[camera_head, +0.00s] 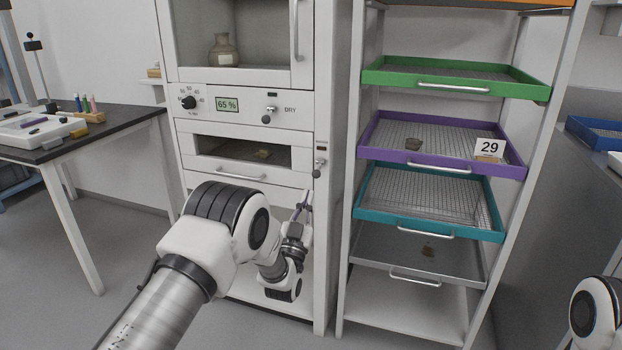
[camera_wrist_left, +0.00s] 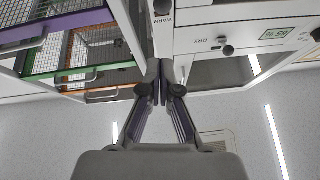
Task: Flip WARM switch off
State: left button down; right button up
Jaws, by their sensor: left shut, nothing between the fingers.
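The WARM switch (camera_head: 318,168) is a small metal lever with a dark knob on the right front post of the white cabinet. Its lever seems to hang downward, but it is too small to be certain of its setting. It also shows at the top edge of the left wrist view (camera_wrist_left: 162,7), beside its WARM label. My left gripper (camera_head: 306,196) is shut and empty, just below the switch in the head view and apart from it. Its closed fingertips (camera_wrist_left: 160,66) point toward the post in the left wrist view. My right gripper is out of view.
The cabinet has a DRY switch (camera_head: 268,117), a dial (camera_head: 189,102), a 65 % display (camera_head: 227,104) and a drawer with a handle (camera_head: 240,174). A rack with green, purple (camera_head: 375,152) and teal trays stands close right. A black-topped table (camera_head: 110,125) is left.

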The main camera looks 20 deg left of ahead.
pick_arm(q)
jog(key=v, duration=0.3)
jog(key=shift+s+d+f, duration=0.1)
jog(key=shift+s+f, duration=0.05)
